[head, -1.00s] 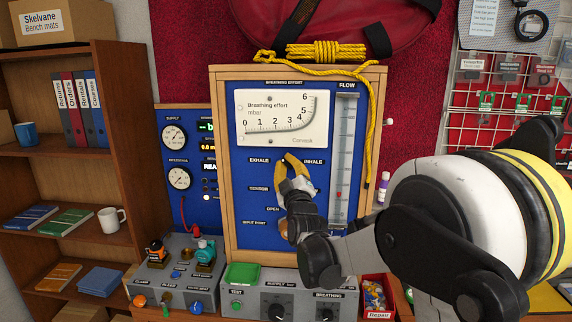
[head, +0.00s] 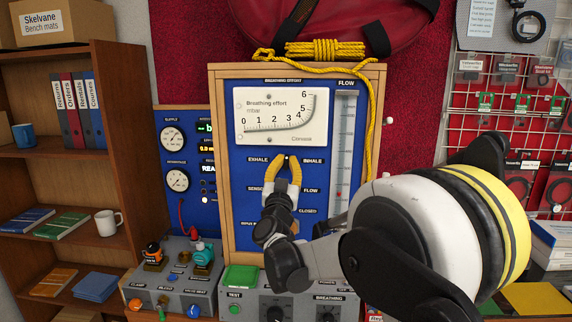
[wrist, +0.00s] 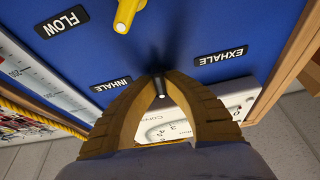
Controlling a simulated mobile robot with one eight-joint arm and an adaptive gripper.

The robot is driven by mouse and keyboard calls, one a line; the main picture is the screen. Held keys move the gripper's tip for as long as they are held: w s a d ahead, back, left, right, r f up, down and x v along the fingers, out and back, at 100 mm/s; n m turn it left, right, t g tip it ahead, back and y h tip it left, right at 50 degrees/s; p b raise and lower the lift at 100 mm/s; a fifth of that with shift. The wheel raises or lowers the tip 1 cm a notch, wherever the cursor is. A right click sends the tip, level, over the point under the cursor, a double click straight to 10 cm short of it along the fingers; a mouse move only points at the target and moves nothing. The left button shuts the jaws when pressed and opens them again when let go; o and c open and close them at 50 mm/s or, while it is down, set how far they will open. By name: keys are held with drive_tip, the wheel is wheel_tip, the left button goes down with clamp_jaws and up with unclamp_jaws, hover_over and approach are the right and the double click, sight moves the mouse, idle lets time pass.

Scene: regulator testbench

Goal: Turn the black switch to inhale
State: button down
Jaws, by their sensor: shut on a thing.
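The black switch (wrist: 159,84) shows in the wrist view, its white-marked tip between the fingertips; in the head view it is mostly covered by my gripper. My gripper (head: 287,162) has yellow fingers and is shut on the switch, with both fingertips touching its sides in the wrist view (wrist: 160,92). The INHALE label (head: 313,161) is to the right of the switch and the EXHALE label (head: 258,159) to the left in the head view. The wrist view is turned over, with INHALE (wrist: 111,85) on the left. The switch points roughly between the two labels.
A yellow lever (wrist: 127,14) sits close by, near the FLOW label (wrist: 63,22); my gripper hides it in the head view. The breathing effort gauge (head: 281,116) is just above the switch. A yellow rope (head: 374,140) hangs along the panel's right edge.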

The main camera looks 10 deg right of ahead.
drive_tip(key=m+g+h, duration=0.1)
drive_tip(key=m, duration=0.2)
drive_tip(key=m+h, duration=0.2)
drive_tip(key=m, duration=0.1)
drive_tip(key=shift+m+g, duration=0.3)
drive_tip(key=shift+g, duration=0.1)
drive_tip(key=shift+d+m+g+h+p, duration=0.1)
drive_tip(key=shift+m+g+h+p, duration=0.45)
drive_tip(key=shift+m, duration=1.55)
drive_tip(key=shift+m+g, duration=0.3)
drive_tip(key=shift+g, duration=0.15)
drive_tip(key=c, duration=1.5)
unclamp_jaws()
drive_tip(key=v, duration=1.2)
drive_tip(key=shift+f, duration=0.2)
